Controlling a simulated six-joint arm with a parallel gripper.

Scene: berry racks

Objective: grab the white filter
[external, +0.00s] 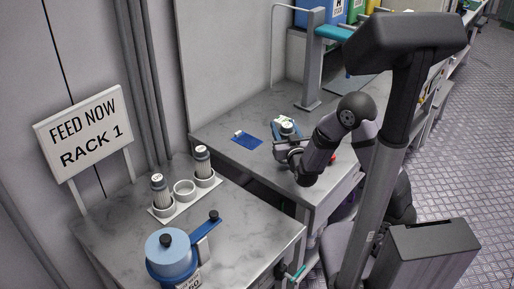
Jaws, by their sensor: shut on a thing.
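A white filter (287,124) with a small dark top stands on the far grey table, with blue parts around its lower side. My gripper (285,143) is at its near side, low over the tabletop, and is shut on it. The fingertips are small and partly hidden by my wrist, so the exact contact does not show. I cannot tell whether the filter is lifted or still rests on the blue parts.
A blue mat (247,140) lies left of the gripper. On the near table, a white rack (184,206) holds two grey-and-white cylinders (160,195) and an empty round cup (184,189). A blue pot (173,255) stands in front.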

